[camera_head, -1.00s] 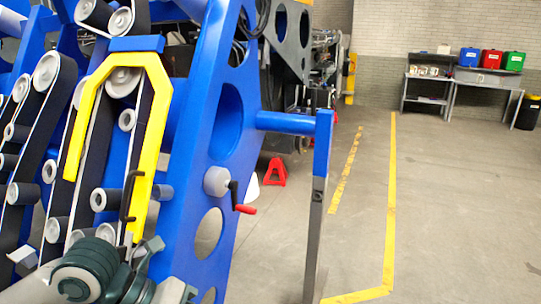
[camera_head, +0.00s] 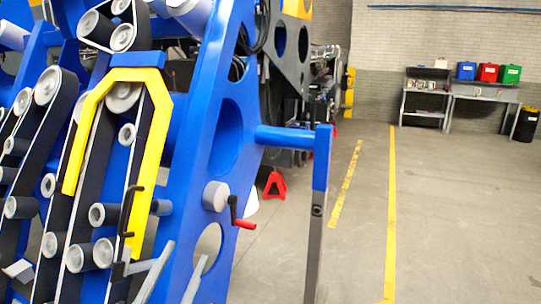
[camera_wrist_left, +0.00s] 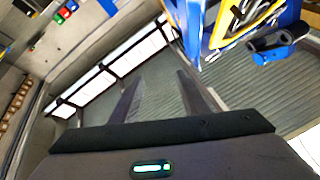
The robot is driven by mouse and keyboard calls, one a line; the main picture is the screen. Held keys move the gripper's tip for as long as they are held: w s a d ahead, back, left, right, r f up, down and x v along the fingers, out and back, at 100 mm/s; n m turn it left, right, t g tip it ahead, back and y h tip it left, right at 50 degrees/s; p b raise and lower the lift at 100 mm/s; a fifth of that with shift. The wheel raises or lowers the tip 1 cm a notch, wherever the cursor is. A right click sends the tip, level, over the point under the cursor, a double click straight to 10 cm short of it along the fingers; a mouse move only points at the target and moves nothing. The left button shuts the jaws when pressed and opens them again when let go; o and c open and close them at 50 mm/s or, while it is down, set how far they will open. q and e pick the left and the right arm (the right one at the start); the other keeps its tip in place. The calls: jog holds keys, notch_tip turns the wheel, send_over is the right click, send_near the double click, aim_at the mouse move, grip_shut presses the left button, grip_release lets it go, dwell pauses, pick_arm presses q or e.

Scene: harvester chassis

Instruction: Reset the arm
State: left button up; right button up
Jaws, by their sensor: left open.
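My left gripper (camera_head: 187,250) shows at the bottom left of the head view, its two grey fingers apart and pointing up, with nothing between them. In the left wrist view its open fingers (camera_wrist_left: 160,76) stand before the floor and bright windows. The blue harvester chassis (camera_head: 190,165) fills the left of the head view, behind the fingers. A yellow guard bar (camera_head: 150,150) with a black handle (camera_head: 127,212) arches over the belts and rollers, just above the fingers. The chassis also shows tilted in the left wrist view (camera_wrist_left: 190,25). My right gripper is not in view.
Open floor with yellow lines (camera_head: 391,200) lies to the right. A grey bench (camera_head: 480,97) with coloured bins stands at the back wall.

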pick_arm(q)
jog(key=s+a+f+n+g+y, duration=0.2)
jog(key=a+f+g+y, duration=0.1)
jog(key=f, duration=0.5)
jog(key=s+a+f+n+g+y, duration=0.1)
jog(key=a+f+n+g+y, duration=0.15)
jog(key=f, duration=0.65)
jog(key=s+a+f+n+g+y, duration=0.2)
jog(key=f+g, duration=0.1)
jog(key=f, duration=0.5)
jog(key=s+f+g, duration=1)
jog(key=s+f, duration=0.7)
jog(key=s, duration=0.4)
notch_tip(320, 180, down, 30)
jog(key=s+d+g+b, duration=0.1)
jog(key=g+b, duration=0.1)
jog(key=s+a+f+b, duration=0.2)
jog(key=s+a+f, duration=0.1)
jog(key=s+f, duration=1.5)
jog(key=shift+f+m+g+h, duration=0.35)
jog(key=shift+f, duration=0.45)
